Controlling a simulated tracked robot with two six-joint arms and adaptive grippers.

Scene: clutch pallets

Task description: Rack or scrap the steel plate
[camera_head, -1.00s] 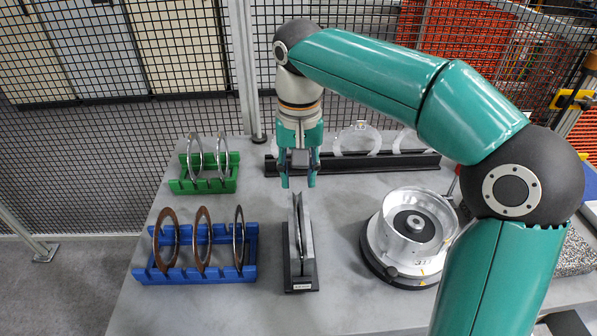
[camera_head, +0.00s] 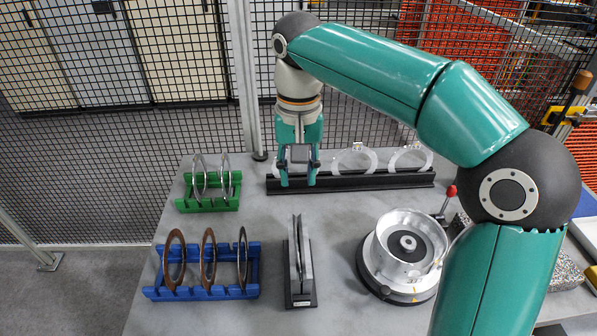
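A narrow dark stand (camera_head: 302,298) with two upright grey walls stands mid-table. A thin plate edge (camera_head: 298,245) seems to show between the walls, seen nearly edge-on. The green rack (camera_head: 207,205) at the left holds two shiny steel-coloured rings (camera_head: 226,175) upright. The blue rack (camera_head: 200,293) in front of it holds two brown-faced rings (camera_head: 208,258) and a darker grey ring (camera_head: 242,258). My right gripper (camera_head: 298,183) points down behind the stand, in front of the long black rack. Its fingers are apart with nothing visible between them. My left gripper is not in view.
The long black rack (camera_head: 385,182) at the back holds several pale translucent rings. A round metal housing (camera_head: 405,245) on a black base stands at the right, near a red-knobbed lever (camera_head: 450,191). A mesh fence (camera_head: 100,140) closes off the back. Bare tabletop surrounds the stand.

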